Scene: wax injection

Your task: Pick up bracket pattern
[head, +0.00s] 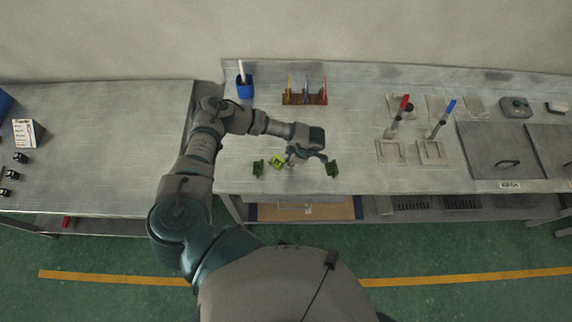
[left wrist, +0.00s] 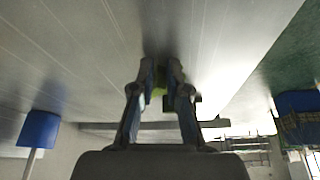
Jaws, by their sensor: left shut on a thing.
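A bright yellow-green bracket pattern (head: 276,161) is at the fingertips of my left gripper (head: 289,160), near the front edge of the workbench (head: 360,180). My left gripper is shut on it. In the left wrist view a small yellow-green part of the pattern (left wrist: 158,96) shows between the fingers (left wrist: 161,80); the fingers hide the rest. I cannot tell whether it touches the bench. A dark green piece (head: 258,168) stands to its left, and another dark green piece (head: 332,168) stands to the right of the gripper. My right gripper is not in view.
Behind the gripper are a blue cup (head: 245,88) and a brown rack (head: 304,98) with thin coloured tools. To the right are grey plates with a red-handled tool (head: 403,104) and a blue-handled tool (head: 447,110). Bare bench lies between the rack and the plates.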

